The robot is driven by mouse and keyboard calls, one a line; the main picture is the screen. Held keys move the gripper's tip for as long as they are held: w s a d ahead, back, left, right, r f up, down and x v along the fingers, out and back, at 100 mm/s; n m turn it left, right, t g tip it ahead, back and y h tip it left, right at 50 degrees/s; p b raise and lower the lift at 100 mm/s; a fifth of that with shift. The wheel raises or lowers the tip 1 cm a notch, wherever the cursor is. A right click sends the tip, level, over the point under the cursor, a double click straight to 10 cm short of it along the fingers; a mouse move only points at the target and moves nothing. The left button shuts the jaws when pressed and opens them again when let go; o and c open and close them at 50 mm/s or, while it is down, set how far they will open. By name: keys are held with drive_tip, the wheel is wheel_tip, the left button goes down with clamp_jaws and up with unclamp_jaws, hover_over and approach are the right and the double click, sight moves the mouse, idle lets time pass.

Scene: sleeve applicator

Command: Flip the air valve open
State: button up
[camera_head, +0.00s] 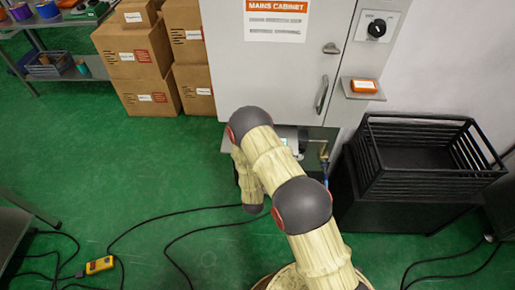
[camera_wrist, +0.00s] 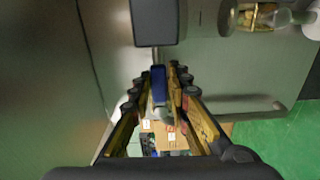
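A blue lever-like piece (camera_wrist: 158,88), which looks like the air valve's handle, lies between the fingers of my gripper (camera_wrist: 162,76) in the wrist view. The fingers stand on both sides of it with narrow gaps; I cannot tell whether either one touches it. A dark block (camera_wrist: 155,20) is just beyond the fingertips. In the head view, a small brass fitting with a blue hose (camera_head: 326,172) hangs by the cabinet's lower right. My arm hides my gripper and most of the valve area there.
The mains cabinet (camera_head: 262,75) stands behind my arm. A black crate (camera_head: 430,180) on a dark stand is at right. Cardboard boxes (camera_head: 140,65) are stacked at left. Cables and a yellow device (camera_head: 99,265) lie on the green floor. A clear brass-ended fitting (camera_wrist: 257,16) is at upper right.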

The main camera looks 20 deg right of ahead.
drive_tip(key=o, duration=0.4)
drive_tip(key=shift+c, duration=0.2)
drive_tip(key=v, duration=1.2)
